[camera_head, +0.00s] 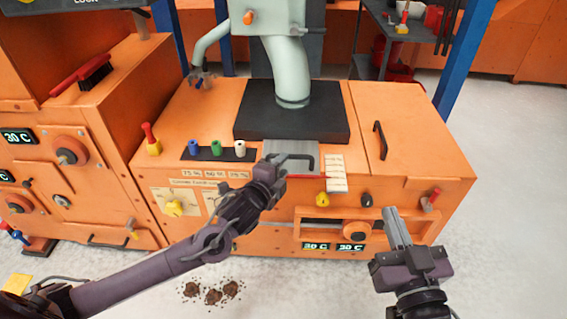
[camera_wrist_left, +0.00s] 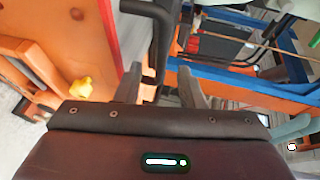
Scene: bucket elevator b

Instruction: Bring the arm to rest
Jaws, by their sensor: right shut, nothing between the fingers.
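My left gripper (camera_head: 284,166) is over the front of the orange machine (camera_head: 200,119), close to a dark handle (camera_head: 306,157) on a grey metal plate (camera_head: 290,148). In the left wrist view the fingers of my left gripper (camera_wrist_left: 161,90) stand apart. A black bar of the handle (camera_wrist_left: 157,40) shows between and beyond them, with a gap to the right finger. I cannot tell whether it touches the left finger. My right gripper (camera_head: 396,226) points up at the machine's front right, shut and empty.
A black collar (camera_head: 255,125) and pale green pipe (camera_head: 288,75) rise behind the plate. A red-handled brush (camera_head: 85,76) lies on the left cabinet. Brown clumps (camera_head: 212,294) lie on the floor in front. The floor at right (camera_head: 520,190) is clear.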

